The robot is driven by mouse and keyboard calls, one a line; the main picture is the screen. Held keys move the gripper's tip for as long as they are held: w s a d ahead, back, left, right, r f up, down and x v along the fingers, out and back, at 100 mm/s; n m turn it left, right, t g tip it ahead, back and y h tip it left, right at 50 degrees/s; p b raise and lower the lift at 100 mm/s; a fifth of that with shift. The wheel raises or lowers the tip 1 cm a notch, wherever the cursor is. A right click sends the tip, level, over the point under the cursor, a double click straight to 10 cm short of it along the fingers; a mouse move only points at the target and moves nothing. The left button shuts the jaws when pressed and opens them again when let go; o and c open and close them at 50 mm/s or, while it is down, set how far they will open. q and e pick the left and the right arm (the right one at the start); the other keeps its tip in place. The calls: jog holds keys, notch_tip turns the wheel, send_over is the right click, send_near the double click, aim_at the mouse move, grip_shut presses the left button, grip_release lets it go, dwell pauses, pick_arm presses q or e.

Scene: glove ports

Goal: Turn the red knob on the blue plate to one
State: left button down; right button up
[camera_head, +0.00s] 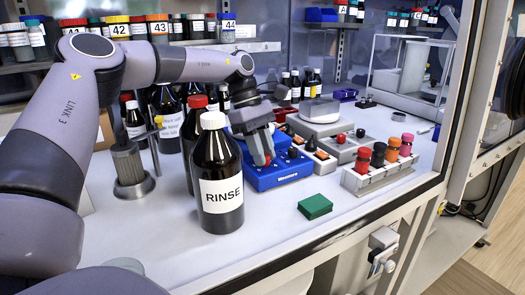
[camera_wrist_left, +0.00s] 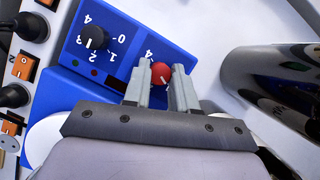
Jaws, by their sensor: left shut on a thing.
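The blue plate (camera_head: 262,180) stands on the bench behind and to the right of the RINSE bottle; it also shows in the left wrist view (camera_wrist_left: 117,15). My left gripper (camera_head: 263,148) reaches down over the plate. In the left wrist view its two grey fingers (camera_wrist_left: 161,88) are shut on the red knob (camera_wrist_left: 161,71), one on each side. A short pale mark shows on the knob, pointing to the lower right of that view. A "4" is readable near the knob; its other numbers are hidden or unclear. My right gripper is not in view.
A black knob (camera_wrist_left: 92,37) with its own numbers is on the same plate. The tall RINSE bottle (camera_head: 217,180) stands close to the gripper. A green block (camera_head: 315,206) and a rack of colored-cap vials (camera_head: 378,172) are to the right.

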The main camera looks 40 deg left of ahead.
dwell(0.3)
pick_arm(q)
jog(key=c, duration=0.9)
grip_release()
jog(key=v, duration=0.7)
jog(key=shift+r, duration=0.1)
